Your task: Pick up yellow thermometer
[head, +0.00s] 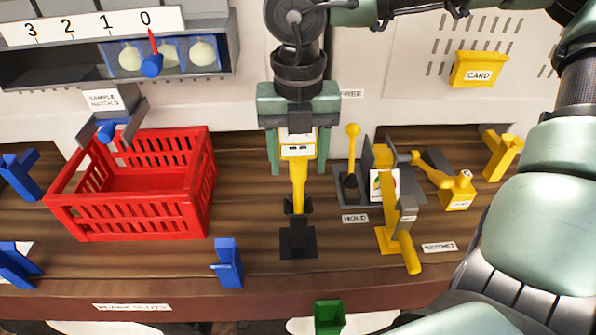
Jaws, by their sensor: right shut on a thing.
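The yellow thermometer (298,178) stands upright in the middle of the head view, with a small display on its wider top part. Its lower end is at a black stand (298,243) on the wooden counter. I cannot tell whether it is still seated in the stand. My right gripper (298,160) comes down from above and is shut on the thermometer's top part, one green finger on each side. My left gripper is not in view.
A red crate (125,222) stands to the left, blue fixtures (228,263) around it. To the right are a yellow-knobbed lever (352,150), a yellow-handled lever (407,230) and a yellow card box (479,69). A green container (329,317) is below the counter's front edge.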

